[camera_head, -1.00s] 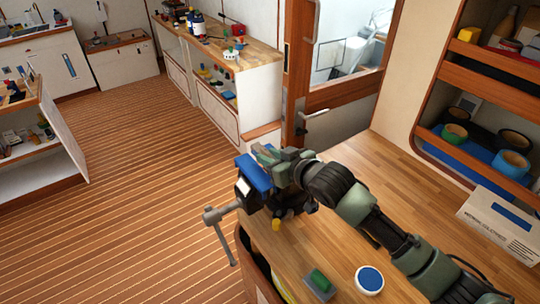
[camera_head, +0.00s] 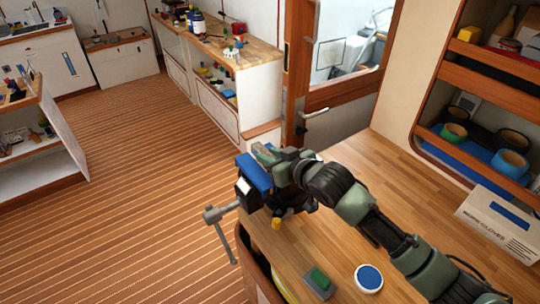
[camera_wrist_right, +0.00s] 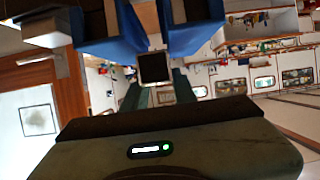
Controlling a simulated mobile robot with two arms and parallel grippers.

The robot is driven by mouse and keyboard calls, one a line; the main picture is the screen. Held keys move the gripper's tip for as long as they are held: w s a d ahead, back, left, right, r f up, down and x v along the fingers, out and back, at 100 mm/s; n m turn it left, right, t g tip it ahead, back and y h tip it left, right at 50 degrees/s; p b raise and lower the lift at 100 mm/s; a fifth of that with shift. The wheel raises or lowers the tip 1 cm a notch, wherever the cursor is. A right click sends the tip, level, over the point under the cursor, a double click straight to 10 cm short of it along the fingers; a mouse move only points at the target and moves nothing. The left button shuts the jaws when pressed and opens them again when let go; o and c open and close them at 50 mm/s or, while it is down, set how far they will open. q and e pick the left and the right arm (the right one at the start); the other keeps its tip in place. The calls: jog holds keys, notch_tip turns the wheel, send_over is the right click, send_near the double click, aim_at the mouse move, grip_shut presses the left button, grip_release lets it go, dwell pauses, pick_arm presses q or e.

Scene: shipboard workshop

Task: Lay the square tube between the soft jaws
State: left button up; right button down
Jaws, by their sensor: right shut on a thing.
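The bench vise stands at the bench corner, with its blue soft jaws (camera_head: 254,174) and grey handle bar showing. In the right wrist view the blue soft jaws (camera_wrist_right: 110,38) stand left and right with a gap between them. My right gripper (camera_head: 266,154) is at the top of the vise, right by the jaws. In the right wrist view it is shut on the square tube (camera_wrist_right: 153,67), whose dark open end with a pale rim faces the camera, in line with the gap. I cannot tell how deep the tube sits or whether it touches the jaws. My left gripper is out of view.
On the wooden bench lie a green-topped block (camera_head: 319,281) and a round blue-and-white disc (camera_head: 368,278). A small yellow item (camera_head: 276,223) is beside the vise base. A white carton (camera_head: 498,222) stands at right below the shelves. Bench surface behind my arm is clear.

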jog(key=shift+r+p, duration=0.1)
jog(key=shift+p, duration=0.25)
jog(key=shift+f+b, duration=0.5)
jog(key=shift+f, duration=0.65)
dwell(0.3)
jog(key=c, duration=1.1)
grip_release()
jog(key=shift+o, duration=0.2)
jog(key=shift+f, duration=0.15)
jog(key=shift+s+d+f, duration=0.1)
jog(key=shift+s, duration=0.05)
jog(key=shift+s+d, duration=0.1)
jog(key=shift+s, duration=0.1)
jog(key=b+v, duration=0.2)
jog(key=v, duration=0.5)
jog(key=shift+r+b, duration=0.3)
jog(key=shift+r, duration=0.15)
